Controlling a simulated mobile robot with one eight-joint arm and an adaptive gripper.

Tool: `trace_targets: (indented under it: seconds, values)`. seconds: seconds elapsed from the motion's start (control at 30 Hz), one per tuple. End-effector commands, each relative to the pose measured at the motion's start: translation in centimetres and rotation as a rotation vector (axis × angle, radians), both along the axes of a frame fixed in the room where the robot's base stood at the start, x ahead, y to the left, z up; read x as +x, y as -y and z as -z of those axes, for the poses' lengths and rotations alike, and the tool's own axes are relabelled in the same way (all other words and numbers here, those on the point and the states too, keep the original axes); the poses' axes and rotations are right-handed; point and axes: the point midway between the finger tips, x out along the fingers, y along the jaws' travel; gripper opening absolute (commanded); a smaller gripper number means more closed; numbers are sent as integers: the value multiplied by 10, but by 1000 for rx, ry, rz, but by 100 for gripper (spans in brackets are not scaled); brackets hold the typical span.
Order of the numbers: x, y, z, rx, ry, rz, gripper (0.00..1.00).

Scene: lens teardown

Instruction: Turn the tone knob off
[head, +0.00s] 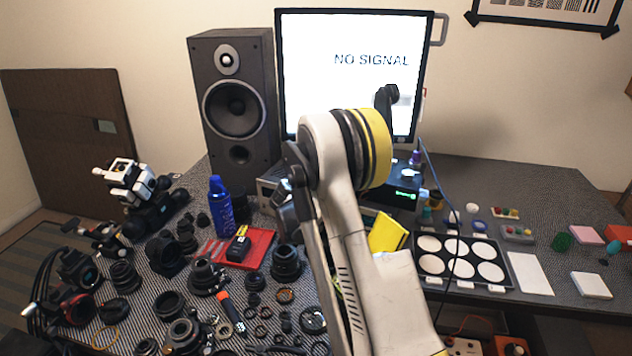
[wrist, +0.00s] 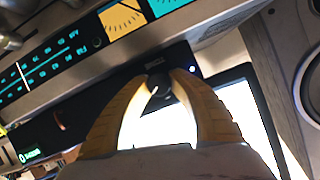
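In the wrist view a small dark knob (wrist: 157,86) with a pale mark sits on the dark lower strip of a silver stereo unit's front (wrist: 215,27). A tiny label above it is too small to read, so I cannot confirm that it is the tone knob. My gripper (wrist: 159,78) has its two yellow fingers on either side of this knob, and the tips appear closed against it. In the head view my arm hides the gripper and the knob. Part of a silver unit (head: 268,186) shows left of the arm.
A speaker (head: 237,110) and a "NO SIGNAL" monitor (head: 310,40) stand behind. Lens parts crowd the left table; a palette (head: 432,268) lies right.

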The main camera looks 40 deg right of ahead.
Motion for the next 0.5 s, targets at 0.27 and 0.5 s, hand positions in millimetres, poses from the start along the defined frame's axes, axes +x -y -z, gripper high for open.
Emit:
trace_targets:
  seconds: [0.27, 0.5]
  values:
    - [0, -1, 0, -14, -25, 0, 0]
    - [1, -1, 1, -75, -133, 0, 0]
